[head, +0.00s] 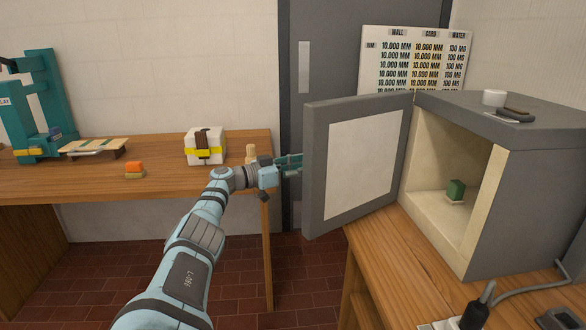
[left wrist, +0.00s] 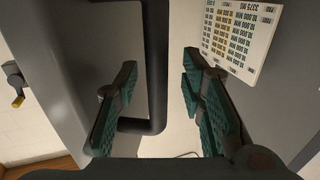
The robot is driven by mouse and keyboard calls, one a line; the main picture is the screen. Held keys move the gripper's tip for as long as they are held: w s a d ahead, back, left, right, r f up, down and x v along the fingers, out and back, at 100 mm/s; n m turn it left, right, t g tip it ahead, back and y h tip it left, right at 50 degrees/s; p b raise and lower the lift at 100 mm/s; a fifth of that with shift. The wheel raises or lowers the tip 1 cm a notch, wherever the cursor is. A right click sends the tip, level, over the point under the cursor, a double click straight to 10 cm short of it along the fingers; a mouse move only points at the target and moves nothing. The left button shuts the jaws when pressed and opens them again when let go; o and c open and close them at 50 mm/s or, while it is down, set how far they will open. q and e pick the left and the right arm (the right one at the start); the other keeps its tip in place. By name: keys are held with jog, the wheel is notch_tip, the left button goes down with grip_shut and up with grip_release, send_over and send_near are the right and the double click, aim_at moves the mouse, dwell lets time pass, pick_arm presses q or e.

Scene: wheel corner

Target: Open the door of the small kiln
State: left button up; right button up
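The small kiln (head: 520,190) stands on the right-hand bench in the head view. Its grey door (head: 312,170), with a pale inner panel, is swung wide open to the left and the chamber shows. My left gripper (head: 290,163) is at the outer side of the door near its free edge, partly hidden by it. In the left wrist view the fingers of my left gripper (left wrist: 160,100) are apart, with the dark bar handle (left wrist: 157,65) between them. Gaps show beside the bar, so it does not look clamped. My right gripper is not in view.
A green block (head: 456,189) stands inside the kiln. A white cup (head: 494,97) and a dark object (head: 518,113) are on its top. A black plug (head: 479,308) is at front right.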

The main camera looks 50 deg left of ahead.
pick_arm(q)
jog(key=v, duration=0.6)
jog(key=shift+s, duration=0.2)
jog(key=shift+c, duration=0.3)
